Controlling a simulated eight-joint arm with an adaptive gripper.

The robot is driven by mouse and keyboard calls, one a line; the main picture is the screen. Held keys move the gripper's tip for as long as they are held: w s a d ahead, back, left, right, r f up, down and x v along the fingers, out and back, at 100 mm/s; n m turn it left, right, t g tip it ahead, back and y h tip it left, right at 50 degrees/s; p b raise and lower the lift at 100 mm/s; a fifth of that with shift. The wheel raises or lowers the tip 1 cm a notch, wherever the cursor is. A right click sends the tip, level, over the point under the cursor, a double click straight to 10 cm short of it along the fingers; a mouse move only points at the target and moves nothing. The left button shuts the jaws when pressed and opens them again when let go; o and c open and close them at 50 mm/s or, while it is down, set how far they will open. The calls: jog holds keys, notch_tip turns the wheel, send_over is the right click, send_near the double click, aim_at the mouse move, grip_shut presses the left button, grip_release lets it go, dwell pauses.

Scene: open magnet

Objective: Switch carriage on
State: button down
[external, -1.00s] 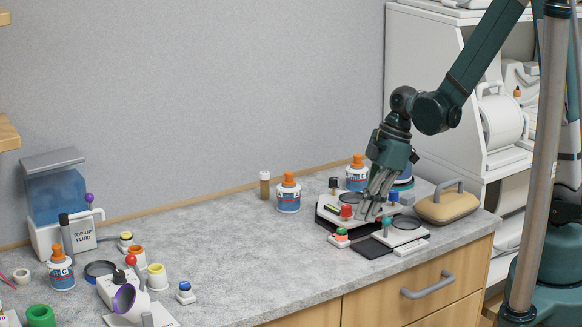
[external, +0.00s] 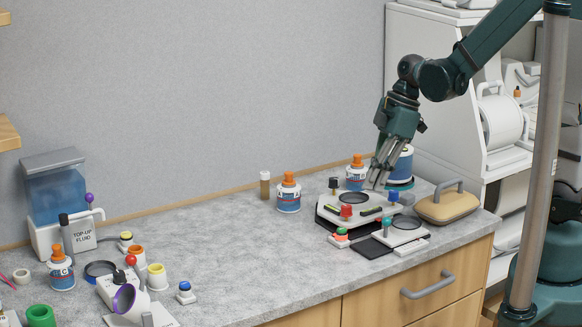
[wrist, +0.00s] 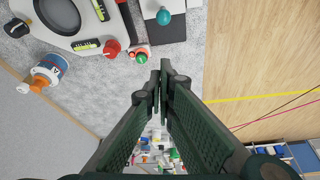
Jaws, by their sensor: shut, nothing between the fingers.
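My gripper (external: 376,186) is shut and empty, fingers pointing down, above the back right of a white device (external: 325,217) with a dark ring. The device has a black knob (external: 333,184), a red knob (external: 346,211), a blue knob (external: 392,196) and two yellow-black strips. In the wrist view the red knob (wrist: 112,48) and the fingertips (wrist: 160,72) show apart. A small red-and-green button unit (external: 341,237) sits in front. A white plate with a teal knob (external: 387,223) lies to the right on a black base. I cannot tell which part is the carriage switch.
Orange-capped bottles (external: 288,196) and a blue-and-white container (external: 402,166) stand behind. A tan handled case (external: 448,205) is at right. A tank (external: 55,190) and several small items crowd the left. The middle of the grey counter (external: 240,255) is clear.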

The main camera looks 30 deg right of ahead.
jog(key=shift+d+r, duration=0.25)
jog(key=shift+r, duration=0.45)
dwell(0.3)
jog(key=s+d+r+m+t+h+b, duration=0.2)
jog(key=s+d+m+t+b, duration=0.1)
jog(key=d+m, duration=0.5)
jog(key=s+d+r+m+t+h+b, duration=0.2)
jog(key=s+d+r+m+t+b, duration=0.1)
jog(key=s+d+m, duration=0.4)
jog(key=shift+d+m+b, duration=0.4)
jog(key=shift+d+b, duration=0.4)
jog(key=shift+b, duration=0.1)
jog(key=shift+r, duration=0.1)
jog(key=c, duration=3.1)
grip_release()
jog(key=shift+c, duration=0.2)
